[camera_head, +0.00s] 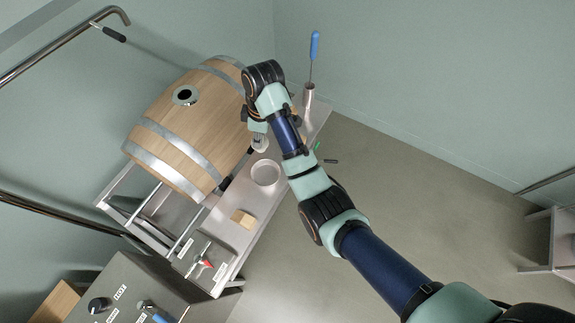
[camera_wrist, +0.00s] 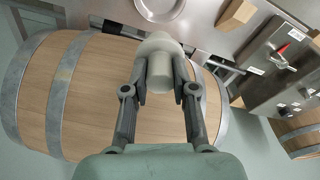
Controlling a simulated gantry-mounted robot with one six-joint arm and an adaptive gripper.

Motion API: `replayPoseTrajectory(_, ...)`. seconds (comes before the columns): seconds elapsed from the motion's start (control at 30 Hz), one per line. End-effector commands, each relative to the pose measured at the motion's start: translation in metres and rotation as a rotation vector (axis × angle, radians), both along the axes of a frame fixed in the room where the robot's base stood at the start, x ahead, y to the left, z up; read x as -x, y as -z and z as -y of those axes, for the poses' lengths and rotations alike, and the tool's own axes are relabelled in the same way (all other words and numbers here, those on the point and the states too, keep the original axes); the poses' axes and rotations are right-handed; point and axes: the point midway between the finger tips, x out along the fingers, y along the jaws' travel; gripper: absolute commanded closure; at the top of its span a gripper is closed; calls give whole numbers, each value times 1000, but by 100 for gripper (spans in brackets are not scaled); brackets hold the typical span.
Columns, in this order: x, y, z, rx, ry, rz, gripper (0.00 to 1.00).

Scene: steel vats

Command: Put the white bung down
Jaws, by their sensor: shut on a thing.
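The white bung (camera_wrist: 160,66) is a pale, rounded plug between the fingertips of my gripper (camera_wrist: 163,84) in the wrist view. My gripper is shut on it. In the head view my gripper (camera_head: 259,134) hangs beside the barrel's right end, above the narrow steel bench (camera_head: 262,203), and the bung shows as a small pale shape (camera_head: 261,144). A shallow round dish (camera_head: 265,173) stands on the bench just below the bung in the picture, and it also shows at the top of the wrist view (camera_wrist: 160,10). I cannot tell the bung's exact height above the bench.
The wooden barrel (camera_head: 178,128) lies on a steel rack, its dark bunghole (camera_head: 185,95) uncovered on top. A wooden block (camera_head: 243,218) and a labelled panel (camera_head: 204,265) are along the bench. A metal cup (camera_head: 308,94) holds a blue-handled tool (camera_head: 314,47) at the far end.

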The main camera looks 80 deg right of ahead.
Motion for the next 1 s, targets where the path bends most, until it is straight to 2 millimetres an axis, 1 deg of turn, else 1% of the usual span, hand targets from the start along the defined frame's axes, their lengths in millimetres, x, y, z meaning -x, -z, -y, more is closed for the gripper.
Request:
replayPoseTrajectory(0.03, -1, 5, 0, 1, 4, 1, 100)
replayPoseTrajectory(0.2, 0, 6, 0, 1, 9, 1, 100)
replayPoseTrajectory(0.27, 0, 13, 0, 1, 9, 1, 100)
replayPoseTrajectory(0.4, 0, 51, 0, -1, 9, 0, 100)
replayPoseTrajectory(0.47, 1, 66, -1, -3, 9, -2, 100)
replayPoseTrajectory(0.57, 1, 95, -1, -3, 10, -2, 100)
replayPoseTrajectory(0.6, 1, 108, -1, -3, 10, -3, 100)
replayPoseTrajectory(0.7, 1, 136, -1, -2, 9, -2, 100)
replayPoseTrajectory(0.8, 1, 154, -1, -1, 8, -1, 100)
replayPoseTrajectory(0.83, 1, 157, 0, 0, 8, -1, 100)
replayPoseTrajectory(0.9, 0, 161, 0, 1, 8, 0, 100)
replayPoseTrajectory(1.0, 0, 162, 0, 1, 8, 0, 100)
